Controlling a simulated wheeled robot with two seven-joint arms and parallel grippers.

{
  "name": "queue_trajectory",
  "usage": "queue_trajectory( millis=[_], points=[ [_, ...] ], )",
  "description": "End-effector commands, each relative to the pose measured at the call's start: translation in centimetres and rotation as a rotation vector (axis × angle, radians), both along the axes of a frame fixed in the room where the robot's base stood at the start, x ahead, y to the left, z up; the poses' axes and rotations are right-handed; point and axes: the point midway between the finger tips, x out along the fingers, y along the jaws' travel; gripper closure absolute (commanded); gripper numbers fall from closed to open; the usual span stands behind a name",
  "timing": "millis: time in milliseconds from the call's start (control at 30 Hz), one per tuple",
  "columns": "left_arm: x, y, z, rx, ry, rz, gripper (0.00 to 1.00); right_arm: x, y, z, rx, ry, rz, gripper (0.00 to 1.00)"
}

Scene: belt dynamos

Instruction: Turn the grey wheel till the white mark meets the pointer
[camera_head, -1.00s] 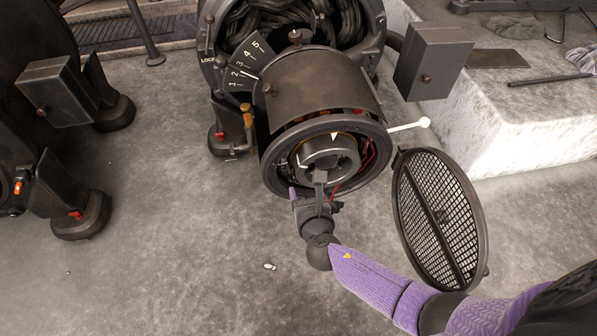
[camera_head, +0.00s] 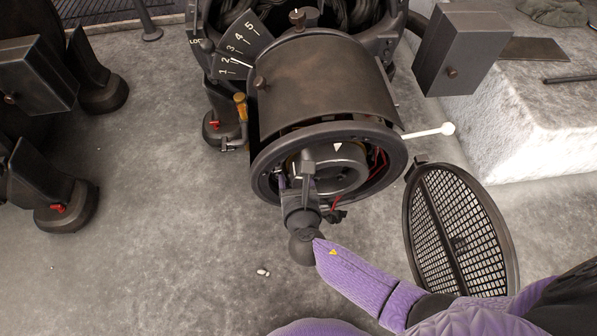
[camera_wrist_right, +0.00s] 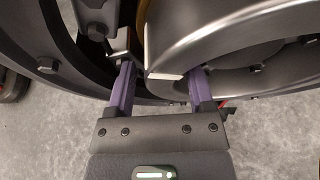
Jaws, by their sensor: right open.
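The grey wheel (camera_head: 347,173) sits inside the open round end of the dark dynamo drum. A white triangular pointer (camera_head: 338,147) shows at the wheel's top in the head view. My right gripper (camera_head: 296,178) is at the wheel's lower left and hides part of it. In the right wrist view, the open purple fingers (camera_wrist_right: 160,76) stand on either side of the wheel's rim (camera_wrist_right: 215,35), with gaps visible. The white mark (camera_wrist_right: 164,75) is on the rim between the fingers; I cannot make it out in the head view. My left gripper is out of view.
A mesh cover (camera_head: 458,230) stands open to the right of the drum. A white-knobbed lever (camera_head: 430,132) sticks out on the right. A numbered scale plate (camera_head: 238,52) and an orange-handled lever (camera_head: 241,106) are at the left.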

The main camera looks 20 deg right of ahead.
Motion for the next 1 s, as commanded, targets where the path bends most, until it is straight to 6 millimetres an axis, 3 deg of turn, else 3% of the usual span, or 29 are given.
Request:
queue_trajectory(
  millis=[267, 500, 600, 1000],
  points=[
    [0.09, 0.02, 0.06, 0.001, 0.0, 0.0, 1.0, 0.0, 0.05, 0.01, 0.0, 0.0, 0.0, 0.32],
    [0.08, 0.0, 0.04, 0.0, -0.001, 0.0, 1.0, -0.01, 0.04, -0.01, 0.0, 0.0, 0.0, 0.83],
    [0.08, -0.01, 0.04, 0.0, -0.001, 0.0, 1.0, -0.01, 0.04, -0.01, 0.0, 0.0, 0.0, 1.0],
    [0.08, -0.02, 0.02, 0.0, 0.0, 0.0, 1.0, -0.02, 0.05, -0.03, 0.0, 0.001, 0.0, 1.0]
  ],
)
